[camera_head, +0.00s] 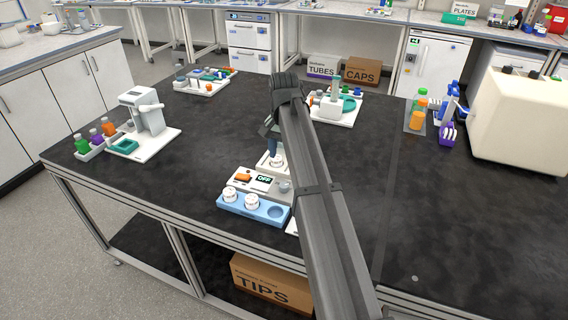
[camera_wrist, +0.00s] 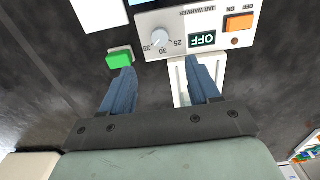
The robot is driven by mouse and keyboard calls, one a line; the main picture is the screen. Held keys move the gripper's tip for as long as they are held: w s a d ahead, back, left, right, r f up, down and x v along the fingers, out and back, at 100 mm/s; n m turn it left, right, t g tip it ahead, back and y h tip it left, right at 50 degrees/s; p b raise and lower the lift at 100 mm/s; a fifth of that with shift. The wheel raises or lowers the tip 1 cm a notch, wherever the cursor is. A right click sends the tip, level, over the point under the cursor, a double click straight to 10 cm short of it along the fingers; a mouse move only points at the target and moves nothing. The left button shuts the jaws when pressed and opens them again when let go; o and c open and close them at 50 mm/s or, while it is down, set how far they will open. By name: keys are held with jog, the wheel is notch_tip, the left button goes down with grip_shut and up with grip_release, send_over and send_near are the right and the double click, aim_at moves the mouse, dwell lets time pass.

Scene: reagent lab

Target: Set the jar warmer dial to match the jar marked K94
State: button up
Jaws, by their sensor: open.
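The jar warmer (camera_head: 258,182) is a white unit near the table's front edge, with its panel upside down in the wrist view (camera_wrist: 183,18). Its display (camera_wrist: 203,40) reads OFF. An orange switch (camera_wrist: 239,22) sits beside ON and OFF labels. The dial (camera_wrist: 161,38) is a pale round knob with marks 25, 30 and 35; its exact setting is hard to read. Two white-lidded jars (camera_head: 229,194) (camera_head: 252,201) stand in a blue tray (camera_head: 262,213); their markings are unreadable. My gripper (camera_wrist: 160,68) is open and empty, its fingertips short of the dial in the wrist view.
A green block (camera_wrist: 119,58) lies by the left fingertip in the wrist view. My arm hides part of the bench right of the warmer. Other instruments stand at left (camera_head: 148,110) and back (camera_head: 340,103). A large white machine (camera_head: 520,120) stands right.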

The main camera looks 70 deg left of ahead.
jog(key=shift+r, duration=0.8)
